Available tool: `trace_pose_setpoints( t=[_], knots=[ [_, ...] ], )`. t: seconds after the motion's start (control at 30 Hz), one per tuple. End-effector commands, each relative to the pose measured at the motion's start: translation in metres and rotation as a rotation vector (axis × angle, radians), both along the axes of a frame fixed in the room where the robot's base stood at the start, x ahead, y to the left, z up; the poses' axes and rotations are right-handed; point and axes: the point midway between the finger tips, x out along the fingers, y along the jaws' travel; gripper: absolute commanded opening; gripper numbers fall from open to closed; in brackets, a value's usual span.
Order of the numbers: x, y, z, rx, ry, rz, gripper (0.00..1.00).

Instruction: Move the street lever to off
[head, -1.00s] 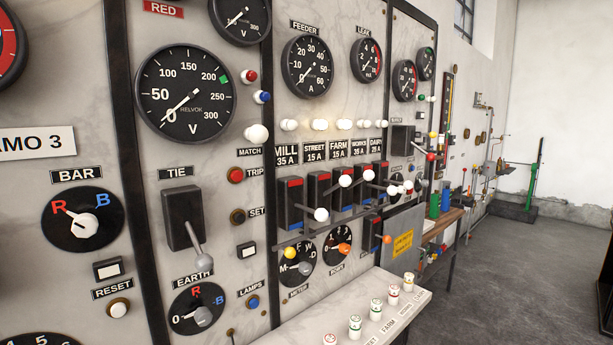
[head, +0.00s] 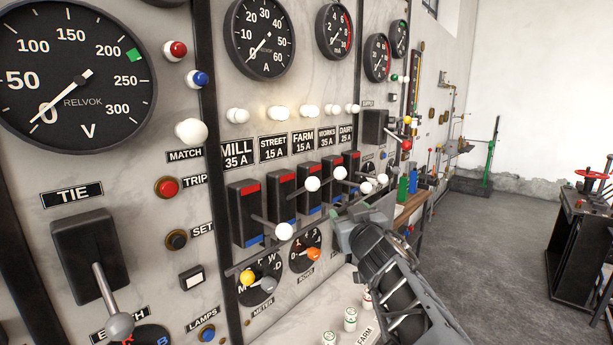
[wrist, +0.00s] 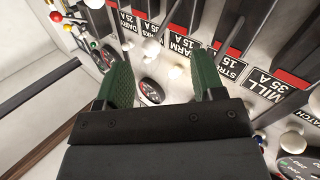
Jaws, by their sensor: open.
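The street lever ends in a white ball knob (head: 312,184), raised on the dark switch box with red top and blue foot under the STREET 15 A label (head: 273,148). In the wrist view this label (wrist: 229,66) appears upside down, right of the fingers; the street knob cannot be made out there. My gripper (head: 352,222) is in front of the board, right of and below the street knob and apart from it. Its green fingers (wrist: 168,75) are apart, with small white knobs and a dial showing behind the gap. No lever is visibly held.
The mill knob (head: 284,232) hangs lower to the left. The farm knob (head: 340,173) is raised close on the right, with works (head: 365,188) and dairy (head: 382,180) knobs beyond. An orange selector (head: 313,254) sits below. Open floor lies right.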

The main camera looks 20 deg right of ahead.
Motion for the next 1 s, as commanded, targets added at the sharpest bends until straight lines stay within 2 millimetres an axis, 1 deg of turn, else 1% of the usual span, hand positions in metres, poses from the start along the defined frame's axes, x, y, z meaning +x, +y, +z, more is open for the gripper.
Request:
trace_pose_setpoints(
  t=[0.03,0.1,0.2,0.3,0.4,0.5,0.57,0.67,0.77,1.0],
  knots=[
    [0.0,-0.006,0.022,-0.035,-0.05,0.055,0.62],
    [-0.002,-0.005,0.041,-0.074,-0.097,0.164,0.62],
    [-0.009,-0.001,0.056,-0.104,-0.109,0.312,0.62],
    [-0.019,0.002,0.06,-0.111,-0.083,0.436,0.62],
    [-0.028,0.004,0.059,-0.102,-0.047,0.527,0.62],
    [-0.035,0.006,0.058,-0.093,-0.015,0.585,0.62],
    [-0.036,0.008,0.057,-0.087,-0.003,0.605,0.62],
    [-0.03,0.012,0.056,-0.08,0.007,0.626,0.62],
    [-0.017,0.018,0.057,-0.08,0.009,0.631,0.62],
    [0.028,0.036,0.057,-0.08,0.007,0.631,0.62]
  ],
)
